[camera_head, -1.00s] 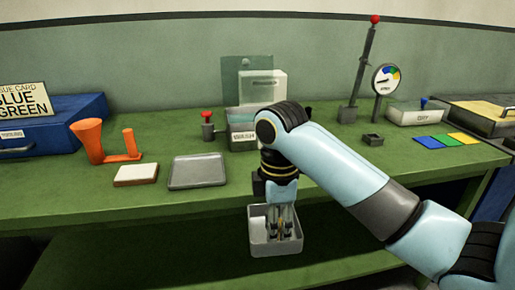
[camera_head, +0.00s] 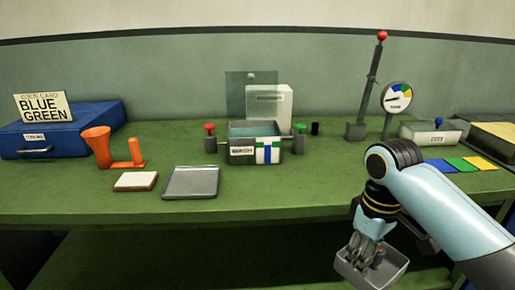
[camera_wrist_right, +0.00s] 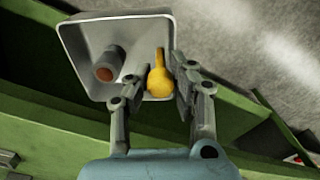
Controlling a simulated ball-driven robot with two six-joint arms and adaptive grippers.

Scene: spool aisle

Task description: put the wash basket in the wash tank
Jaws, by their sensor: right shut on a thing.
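The wash basket (camera_head: 386,279), a small grey open-topped box, hangs tilted in the air before the bench's front edge at the lower right. My right gripper (camera_head: 375,246) is shut on it, fingers reaching down into its open top. In the right wrist view the basket (camera_wrist_right: 83,52) holds a yellow piece (camera_wrist_right: 160,80) by the fingertips (camera_wrist_right: 157,88) and a dark cylinder with a reddish end (camera_wrist_right: 104,74). The exact grip point is unclear. The wash tank (camera_head: 241,152), grey with a label, stands mid-bench, apart from the basket. My left gripper is out of view.
A red-knobbed post (camera_head: 210,138) and a green-knobbed post (camera_head: 300,138) flank the tank. A grey tray (camera_head: 191,182), a white block (camera_head: 135,181) and an orange holder (camera_head: 102,148) lie to the left. A tall lever (camera_head: 368,88) and gauge (camera_head: 397,98) stand right.

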